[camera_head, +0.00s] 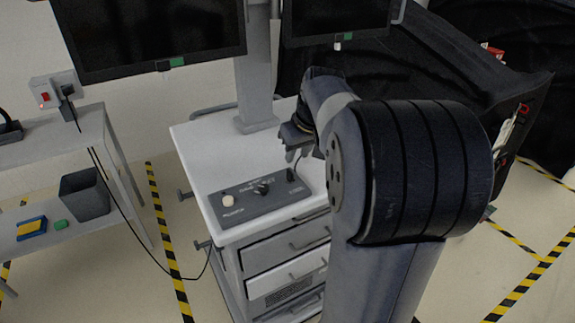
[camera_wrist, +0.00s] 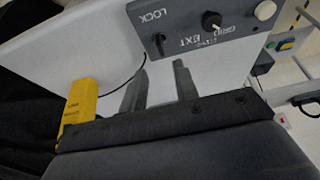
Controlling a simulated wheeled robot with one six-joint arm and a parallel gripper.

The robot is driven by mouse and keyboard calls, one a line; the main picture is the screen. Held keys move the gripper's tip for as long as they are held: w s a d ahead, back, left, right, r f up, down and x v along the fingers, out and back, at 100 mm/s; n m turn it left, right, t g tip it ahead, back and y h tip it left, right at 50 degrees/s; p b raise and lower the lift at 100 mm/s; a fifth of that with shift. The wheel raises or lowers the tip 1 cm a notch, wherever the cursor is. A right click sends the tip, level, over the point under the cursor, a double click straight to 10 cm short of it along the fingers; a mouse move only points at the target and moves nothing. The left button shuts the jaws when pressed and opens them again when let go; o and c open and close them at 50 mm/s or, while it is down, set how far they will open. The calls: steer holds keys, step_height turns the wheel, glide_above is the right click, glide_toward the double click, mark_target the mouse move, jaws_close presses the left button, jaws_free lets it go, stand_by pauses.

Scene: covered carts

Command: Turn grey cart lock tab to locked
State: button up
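The cart (camera_head: 190,148) has a white top and grey drawers. A grey control panel (camera_head: 240,213) lies on its top, with a round white button, a black knob in the middle and a small dark lock tab (camera_head: 291,174) at the right end. In the wrist view the lock tab (camera_wrist: 160,42) sits below the word LOCK, left of the black knob (camera_wrist: 212,22). My gripper (camera_head: 298,150) is above the cart top, just beyond the tab's end of the panel. In the wrist view its two grey fingers (camera_wrist: 159,88) are apart, with nothing between them, short of the tab.
A monitor post (camera_head: 255,85) rises behind the panel. A black-covered cart (camera_head: 460,70) stands at back right. A side table (camera_head: 60,135) with a dark bin (camera_head: 85,195) is left. A yellow labelled piece (camera_wrist: 80,105) shows beside the fingers; I cannot tell what it belongs to.

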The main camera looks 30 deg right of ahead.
mark_target(291, 172)
steer(key=x, duration=0.8)
steer(key=shift+w+f, duration=0.1)
steer(key=shift+f, duration=0.2)
steer(key=shift+c, duration=0.6)
jaws_close()
